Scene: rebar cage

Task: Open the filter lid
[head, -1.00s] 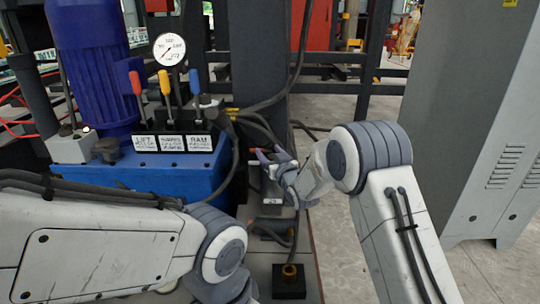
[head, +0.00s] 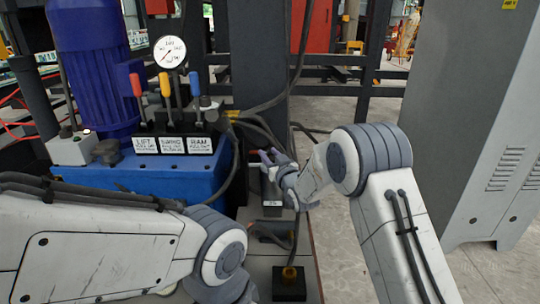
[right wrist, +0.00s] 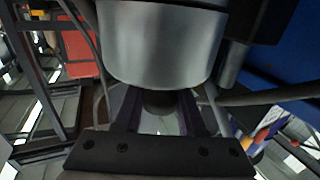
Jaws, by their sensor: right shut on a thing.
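My right gripper (head: 274,160) is beside the top of a narrow grey unit (head: 270,190) with a small white label, right of the blue tank. In the right wrist view my right gripper (right wrist: 160,112) is shut on a dark round piece (right wrist: 160,102), below a large silver cylinder (right wrist: 160,45). I cannot tell for certain whether the dark piece is the filter lid or its knob. My left arm comes in from the left in the head view, but its gripper is not in view.
A blue tank (head: 130,182) with three lever handles and a gauge (head: 170,51) stands at the left. Black hoses (head: 262,125) run close behind my right gripper. A grey cabinet (head: 480,120) stands at the right, with open floor before it. A black block (head: 289,284) sits in front.

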